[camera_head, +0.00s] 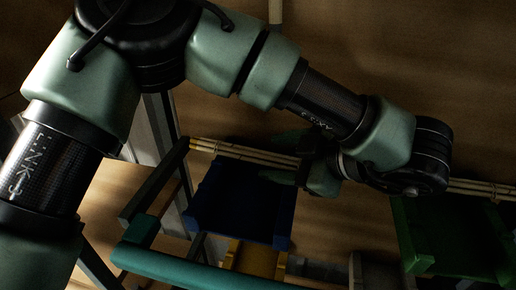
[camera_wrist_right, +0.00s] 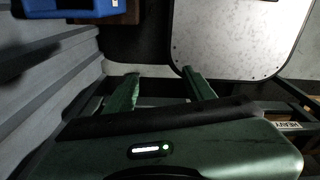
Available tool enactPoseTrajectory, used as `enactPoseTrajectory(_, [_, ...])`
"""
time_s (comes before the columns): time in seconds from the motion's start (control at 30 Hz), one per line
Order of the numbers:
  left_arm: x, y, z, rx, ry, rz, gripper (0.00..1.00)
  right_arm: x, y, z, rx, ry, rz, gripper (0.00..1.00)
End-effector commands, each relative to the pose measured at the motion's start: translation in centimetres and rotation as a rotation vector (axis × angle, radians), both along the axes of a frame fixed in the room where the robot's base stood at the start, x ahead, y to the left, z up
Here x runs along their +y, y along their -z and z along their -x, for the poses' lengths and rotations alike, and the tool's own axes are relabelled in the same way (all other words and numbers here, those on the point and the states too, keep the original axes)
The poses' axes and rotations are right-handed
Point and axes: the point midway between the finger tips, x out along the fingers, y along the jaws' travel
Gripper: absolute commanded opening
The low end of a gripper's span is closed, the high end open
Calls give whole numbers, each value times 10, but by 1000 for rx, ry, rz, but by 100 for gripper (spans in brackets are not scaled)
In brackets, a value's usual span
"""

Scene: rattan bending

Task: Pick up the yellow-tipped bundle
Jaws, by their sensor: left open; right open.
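A bundle of pale rattan rods (camera_head: 235,150) lies along the far edge of a dark frame in the head view. Its left end looks yellowish. Rods also show to the right of my left arm (camera_head: 480,188), but the arm hides the stretch between. My left gripper (camera_head: 276,158) is open. Its dark green fingers point left, one above and one below the rods in the picture; I cannot tell whether they touch them. In the right wrist view my right gripper (camera_wrist_right: 160,88) is open, with nothing visible between its fingers.
A blue bin (camera_head: 240,208) is below the rods, a yellow bin (camera_head: 255,258) in front of it, and a green bin (camera_head: 455,240) at right. A teal bar (camera_head: 195,270) crosses the front. The right wrist view shows a pale metal plate (camera_wrist_right: 235,35) and a blue object (camera_wrist_right: 60,18).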

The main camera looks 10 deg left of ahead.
Motion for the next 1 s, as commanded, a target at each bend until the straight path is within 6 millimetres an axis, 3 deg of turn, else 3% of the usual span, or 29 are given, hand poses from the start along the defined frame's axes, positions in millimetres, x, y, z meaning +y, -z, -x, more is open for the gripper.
enactPoseTrajectory(0.03, [5, -1, -3, 7, -2, 0, 54, 1, -13, -3, -4, 0, -1, 54])
enactPoseTrajectory(0.2, [21, 13, -15, 6, -3, 1, 54, 2, -27, -13, -20, 0, -3, 54])
enactPoseTrajectory(0.53, [27, 20, -19, -1, 0, 0, 54, 2, -28, -18, -28, -1, -4, 54])
enactPoseTrajectory(0.57, [27, 20, -19, -1, 0, 0, 49, 2, -28, -18, -27, -1, -4, 54])
enactPoseTrajectory(0.73, [27, 20, -19, 1, -1, 0, 1, 2, -28, -14, -22, -1, -4, 54])
enactPoseTrajectory(1.0, [27, 20, -19, 1, -1, 0, 0, 2, -27, -13, -20, -1, -3, 54])
